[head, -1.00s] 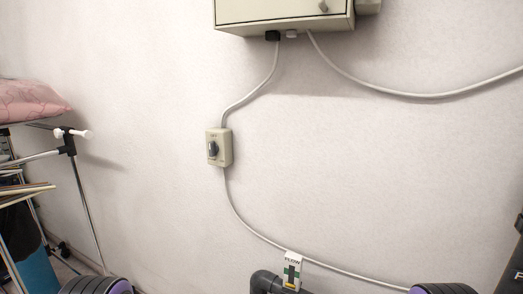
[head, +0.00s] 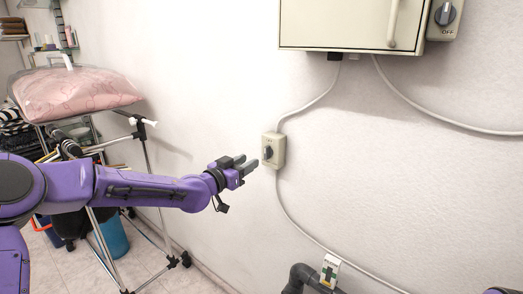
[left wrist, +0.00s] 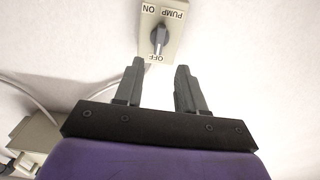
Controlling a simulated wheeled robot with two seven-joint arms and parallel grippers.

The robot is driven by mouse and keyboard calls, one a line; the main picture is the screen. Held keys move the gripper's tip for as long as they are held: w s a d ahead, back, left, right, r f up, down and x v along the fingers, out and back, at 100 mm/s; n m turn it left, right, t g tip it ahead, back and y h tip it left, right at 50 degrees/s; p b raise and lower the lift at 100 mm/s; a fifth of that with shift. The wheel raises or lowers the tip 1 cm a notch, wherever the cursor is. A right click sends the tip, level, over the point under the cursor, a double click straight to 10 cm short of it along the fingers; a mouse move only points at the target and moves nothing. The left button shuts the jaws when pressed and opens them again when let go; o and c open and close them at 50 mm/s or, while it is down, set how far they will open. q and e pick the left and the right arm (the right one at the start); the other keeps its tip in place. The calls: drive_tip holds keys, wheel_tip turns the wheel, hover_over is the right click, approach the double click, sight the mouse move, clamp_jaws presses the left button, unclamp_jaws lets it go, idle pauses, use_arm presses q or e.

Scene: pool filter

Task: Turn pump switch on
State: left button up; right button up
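I cannot see my right gripper.
A beige cabinet (head: 340,24) with a handle hangs above, beside another rotary switch (head: 445,14) marked OFF. Grey cables run along the wall. A dark pipe with a FLOW label (head: 330,268) is below. A rack (head: 150,190) with a pink bag (head: 75,92) stands left.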

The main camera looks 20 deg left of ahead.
sight(265, 153)
use_arm(q)
drive_tip(key=p+x, duration=0.2)
drive_tip(key=x, duration=0.5)
drive_tip(key=shift+d, duration=0.1)
drive_tip(key=shift+w+d+f, duration=0.15)
drive_tip(key=shift+w, duration=0.35)
clamp_jaws()
